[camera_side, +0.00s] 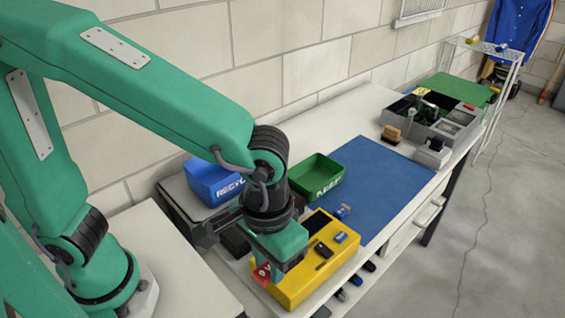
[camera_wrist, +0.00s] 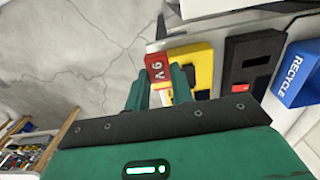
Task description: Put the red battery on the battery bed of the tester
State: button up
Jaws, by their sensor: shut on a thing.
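The red battery (camera_wrist: 157,68), marked 9V, is held between the two green fingers of my gripper (camera_wrist: 160,84) in the wrist view. In the side view the battery (camera_side: 261,273) shows as a small red patch below my gripper (camera_side: 266,266), at the left end of the yellow tester (camera_side: 293,291). I cannot tell if the battery touches the tester. The tester also shows in the wrist view (camera_wrist: 203,56), just right of the battery. It has a dark panel and small parts on top. My gripper and wrist hide its left end, and I cannot make out the battery bed.
A blue RECYCLE bin (camera_side: 208,184) and a green bin (camera_side: 318,177) stand behind the tester. A black holder (camera_wrist: 247,52) lies beside it. The blue mat (camera_side: 375,185) is mostly clear.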

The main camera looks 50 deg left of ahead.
jog(key=w+a+f, duration=0.1)
jog(key=w+f, duration=0.1)
jog(key=w, duration=0.1)
jog(key=w+a+f, duration=0.2)
jog(key=w, duration=0.1)
jog(key=w+a+f, duration=0.1)
jog(key=w+f, duration=0.1)
jog(key=w, duration=0.1)
jog(key=shift+w+a+f, duration=0.15)
jog(key=shift+a, duration=0.25)
jog(key=shift+f, duration=2)
jog(key=shift+f, duration=0.2)
jog(key=o, duration=1)
jog(key=shift+r, duration=0.1)
notch_tip(320, 180, up, 12)
jog(key=shift+r, duration=0.15)
